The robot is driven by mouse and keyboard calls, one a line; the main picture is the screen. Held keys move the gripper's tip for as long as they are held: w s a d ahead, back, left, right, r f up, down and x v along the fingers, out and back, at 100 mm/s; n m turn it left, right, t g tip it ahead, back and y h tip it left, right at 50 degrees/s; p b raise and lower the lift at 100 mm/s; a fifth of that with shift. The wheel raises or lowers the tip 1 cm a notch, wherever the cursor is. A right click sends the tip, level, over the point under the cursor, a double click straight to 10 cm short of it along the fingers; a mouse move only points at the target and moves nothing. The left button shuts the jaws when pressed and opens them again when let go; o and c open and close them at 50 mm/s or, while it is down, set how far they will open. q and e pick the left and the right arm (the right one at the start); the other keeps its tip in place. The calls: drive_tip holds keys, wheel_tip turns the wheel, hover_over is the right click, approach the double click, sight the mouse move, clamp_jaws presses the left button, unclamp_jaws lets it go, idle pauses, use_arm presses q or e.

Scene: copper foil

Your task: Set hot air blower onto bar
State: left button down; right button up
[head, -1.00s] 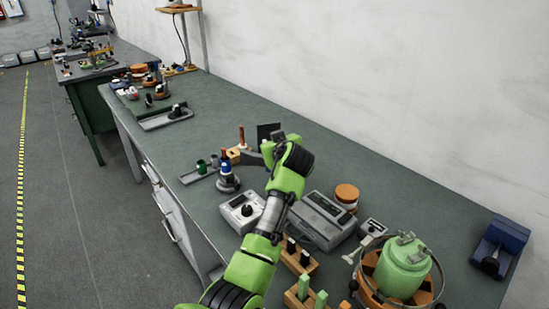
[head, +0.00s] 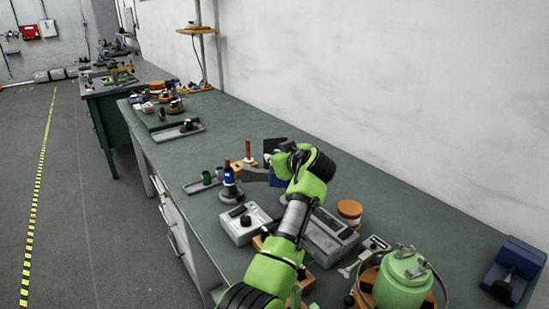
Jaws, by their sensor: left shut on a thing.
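My green left arm reaches up over the bench, and its gripper (head: 286,149) is at the far end, over the middle of the bench. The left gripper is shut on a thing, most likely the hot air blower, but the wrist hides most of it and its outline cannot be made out. Dark and blue parts (head: 277,180) show just left of and below the wrist; I cannot tell whether they are held or stand behind. I cannot pick out the bar with certainty. My right gripper is not in view.
Grey instrument boxes (head: 243,222), an orange-brown round thing (head: 349,210) and a green canister (head: 402,279) stand nearer. The back right of the bench (head: 420,215) is clear.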

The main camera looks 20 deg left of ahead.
use_arm(q)
drive_tip(key=c, duration=1.9)
unclamp_jaws()
drive_tip(key=shift+r, duration=0.1)
drive_tip(key=shift+w, duration=0.1)
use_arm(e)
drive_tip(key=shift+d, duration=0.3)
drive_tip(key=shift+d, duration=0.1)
use_arm(q)
wheel_tip(320, 180, up, 10)
drive_tip(key=shift+f, duration=0.1)
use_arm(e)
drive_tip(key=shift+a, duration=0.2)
